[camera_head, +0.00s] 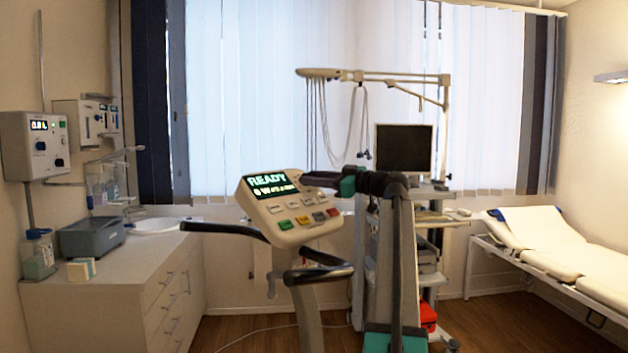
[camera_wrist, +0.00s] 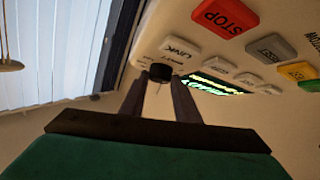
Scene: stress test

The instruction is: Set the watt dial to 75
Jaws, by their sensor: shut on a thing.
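The exercise-bike console (camera_head: 290,212) stands in the middle of the head view, with a lit green display (camera_head: 271,186) reading READY and a second line that seems to begin with 0 W. In the wrist view the console is close and tilted. The small black watt dial (camera_wrist: 161,71) sits at the console's edge, near the LINK button. My gripper (camera_wrist: 160,82) has its two dark fingers closing in on the dial, one on each side, and is shut on it. In the head view my gripper (camera_head: 314,180) reaches the console's right upper side and hides the dial.
Console buttons lie near the dial: red STOP (camera_wrist: 225,17), white LINK (camera_wrist: 181,48), and grey and yellow ones. Black handlebars (camera_head: 319,273) stick out below the console. A monitor cart (camera_head: 429,228) stands behind my arm; a counter (camera_head: 110,280) is at left, a couch (camera_head: 560,250) at right.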

